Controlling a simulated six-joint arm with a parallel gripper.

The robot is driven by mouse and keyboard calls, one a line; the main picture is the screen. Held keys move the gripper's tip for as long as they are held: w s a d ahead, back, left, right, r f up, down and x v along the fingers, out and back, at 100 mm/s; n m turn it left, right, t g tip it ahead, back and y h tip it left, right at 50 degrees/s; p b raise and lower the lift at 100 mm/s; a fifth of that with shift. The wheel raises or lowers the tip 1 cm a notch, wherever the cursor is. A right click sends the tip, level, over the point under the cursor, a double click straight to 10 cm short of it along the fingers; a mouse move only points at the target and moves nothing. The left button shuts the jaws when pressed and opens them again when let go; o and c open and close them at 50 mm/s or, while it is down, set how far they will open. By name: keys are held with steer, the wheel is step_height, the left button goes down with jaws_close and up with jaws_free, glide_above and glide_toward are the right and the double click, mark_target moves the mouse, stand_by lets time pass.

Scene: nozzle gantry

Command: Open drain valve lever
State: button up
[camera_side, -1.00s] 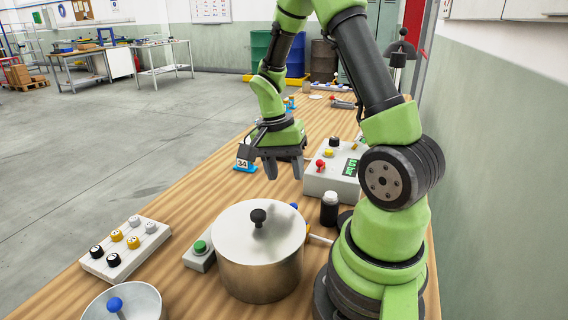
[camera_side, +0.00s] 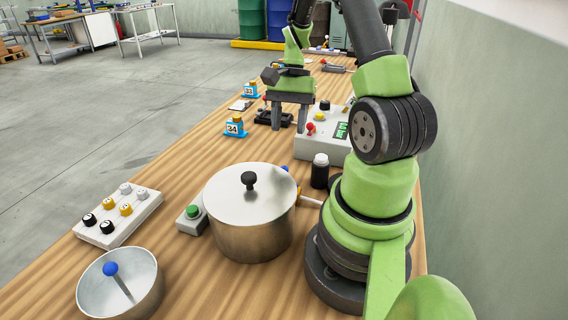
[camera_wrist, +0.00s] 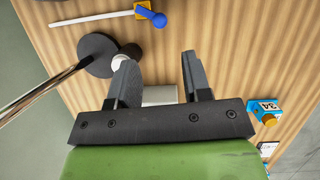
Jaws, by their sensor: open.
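My gripper (camera_side: 289,124) is beyond the pot, pointing down and apart from the lever. It also shows in the wrist view (camera_wrist: 156,75), its fingers spread. A pale object (camera_wrist: 160,95) shows between the fingers; I cannot tell what it is.
A black bottle (camera_side: 320,171) stands between the pot and the control box (camera_side: 319,148). A round dark base (camera_wrist: 97,55) shows in the wrist view. A green-button box (camera_side: 192,215), knob panel (camera_side: 118,215) and bowl (camera_side: 120,285) lie left. A blue 34 tag (camera_side: 234,127) stands farther back.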

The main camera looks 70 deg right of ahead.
mark_target(285, 166)
steer(key=x, duration=0.9)
steer(key=shift+a+f, duration=0.1)
steer(key=shift+f, duration=0.3)
